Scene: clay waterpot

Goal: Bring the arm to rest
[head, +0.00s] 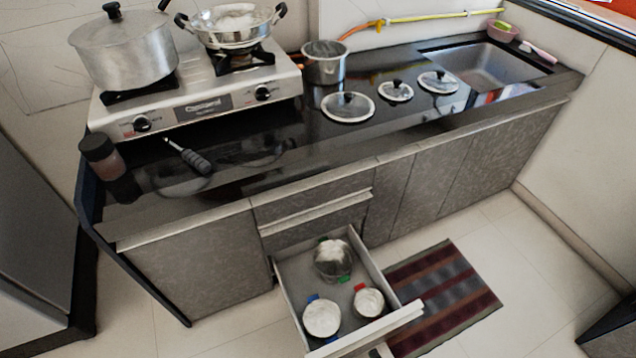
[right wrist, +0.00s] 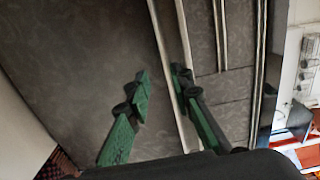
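My right gripper (right wrist: 161,76) shows in the right wrist view with its two green fingers apart and nothing between them. Grey patterned cabinet fronts (right wrist: 85,45) lie behind the fingers, with a pale strip running past the right finger. I cannot tell whether a finger touches them. In the head view I cannot make out either gripper clearly. My left gripper is not in view.
A drawer (head: 290,278) stands open with three round containers in it, beside a striped mat (head: 440,300). The counter holds a stove (head: 200,110) with two pots, a steel pot (head: 325,62), three lids (head: 396,91) and a sink (head: 480,65).

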